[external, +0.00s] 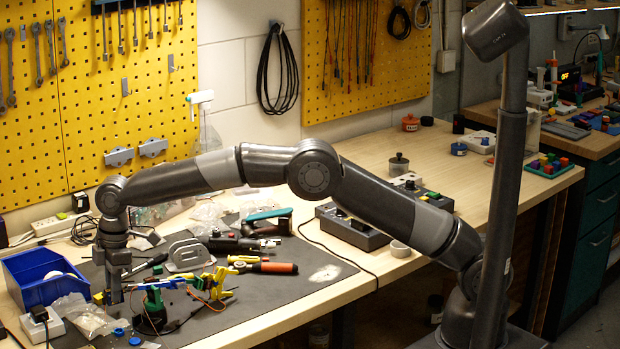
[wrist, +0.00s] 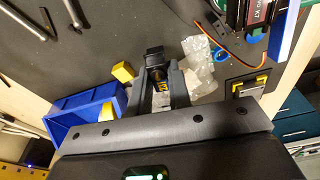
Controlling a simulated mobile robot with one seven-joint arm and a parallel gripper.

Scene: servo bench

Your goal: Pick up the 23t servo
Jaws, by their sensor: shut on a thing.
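My gripper (wrist: 161,87) points down at the left part of the bench, and its two dark fingers are closed around a small black servo (wrist: 155,54) with a yellow label. The servo's black top shows beyond the fingertips in the wrist view; its lower part lies between the fingers. In the external view my gripper (external: 114,285) is just right of the blue bin, low over the dark mat, and the servo cannot be made out there. I cannot tell whether the servo touches the mat.
A blue bin (wrist: 70,124) stands close beside the gripper. A small yellow block (wrist: 123,71) and clear plastic bags (wrist: 198,62) lie near the fingers. Yellow and blue parts with orange wires (external: 208,285), and tools, crowd the mat (external: 275,292).

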